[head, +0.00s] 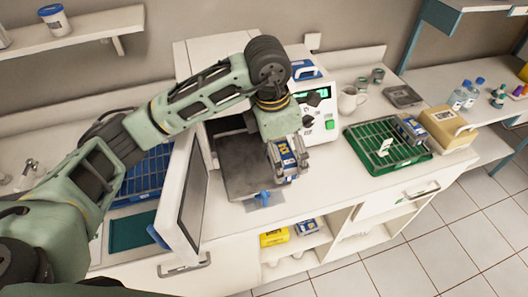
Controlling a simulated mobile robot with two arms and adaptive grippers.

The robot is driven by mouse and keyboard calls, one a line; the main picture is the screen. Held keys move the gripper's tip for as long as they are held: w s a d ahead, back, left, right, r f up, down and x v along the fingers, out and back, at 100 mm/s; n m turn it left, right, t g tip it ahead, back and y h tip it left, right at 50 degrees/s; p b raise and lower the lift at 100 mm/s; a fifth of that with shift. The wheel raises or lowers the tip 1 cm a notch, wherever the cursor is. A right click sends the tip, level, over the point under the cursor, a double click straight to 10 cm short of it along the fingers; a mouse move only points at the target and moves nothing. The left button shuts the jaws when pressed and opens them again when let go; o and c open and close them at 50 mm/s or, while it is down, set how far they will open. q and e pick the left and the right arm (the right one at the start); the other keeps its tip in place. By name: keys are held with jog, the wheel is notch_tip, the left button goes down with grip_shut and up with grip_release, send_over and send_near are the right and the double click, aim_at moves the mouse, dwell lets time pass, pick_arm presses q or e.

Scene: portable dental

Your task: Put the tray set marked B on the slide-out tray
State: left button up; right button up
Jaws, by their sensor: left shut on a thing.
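My left gripper (290,176) is shut on a blue pack with a white label (282,153), probably the tray set. The letter on it is too small to read, and the gripper hides part of it. Gripper and pack are over the right part of the dark slide-out tray (243,170); I cannot tell whether the pack touches it. The tray sticks out of the white steriliser (322,124) and has a blue handle (264,197) at its front. No other pack shows on its visible surface. My right gripper is not in view.
The steriliser door (187,190) stands open left of the tray. A green rack (372,153) holding another blue pack (410,129) is on the right, beside a cardboard box (447,128). Yellow (273,238) and blue (307,227) packs are on the shelf below. A mug (349,102) stands behind.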

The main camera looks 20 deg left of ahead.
aim_at(265, 151)
pick_arm(q)
jog(key=a, duration=0.1)
jog(key=w+a+f, duration=0.1)
jog(key=a, duration=0.1)
jog(key=w+a+f+p, duration=0.1)
jog(key=shift+w+a+f, duration=0.1)
jog(key=shift+a+f, duration=0.05)
jog(key=shift+f, duration=0.1)
jog(key=shift+w+a+f, duration=0.1)
jog(key=shift+a+f, duration=0.05)
jog(key=shift+f, duration=0.1)
jog(key=f+p, duration=0.2)
jog(key=f, duration=0.1)
jog(key=shift+d, duration=0.2)
jog(key=shift+f, duration=0.6)
jog(key=o, duration=1)
jog(key=shift+c, duration=0.2)
jog(key=shift+o, duration=0.4)
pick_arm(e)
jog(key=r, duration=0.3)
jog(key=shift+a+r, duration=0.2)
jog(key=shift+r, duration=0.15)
pick_arm(q)
jog(key=shift+a, duration=0.1)
jog(key=shift+r, duration=0.1)
